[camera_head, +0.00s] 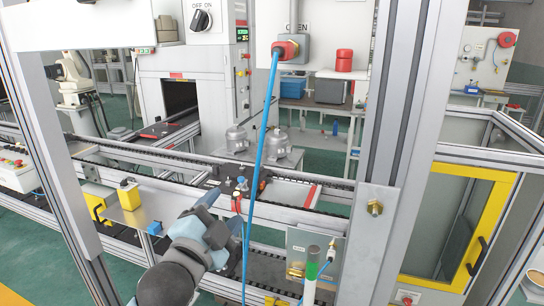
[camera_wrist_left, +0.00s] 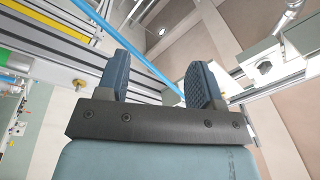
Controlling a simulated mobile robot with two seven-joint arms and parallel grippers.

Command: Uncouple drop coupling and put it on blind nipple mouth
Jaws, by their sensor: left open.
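A blue hose (camera_head: 263,130) runs down from a red and grey fitting (camera_head: 287,50) on the white panel to the bottom edge in the head view. It passes in front of my left gripper there. My left gripper (camera_head: 224,209) is open and empty, left of and close to the hose. In the left wrist view my left gripper (camera_wrist_left: 160,75) has its two fingers apart, with the hose (camera_wrist_left: 138,52) crossing behind them. A brass fitting (camera_head: 376,208) sits on the grey post. I cannot tell surely which fitting is the blind nipple mouth. My right gripper is not in view.
A conveyor frame (camera_head: 180,192) runs behind the hose, with two grey compressors (camera_head: 236,138) further back. A small panel with brass fittings (camera_head: 312,250) and a green-topped post (camera_head: 312,263) stand at lower right. A yellow-framed door (camera_head: 490,190) is at right.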

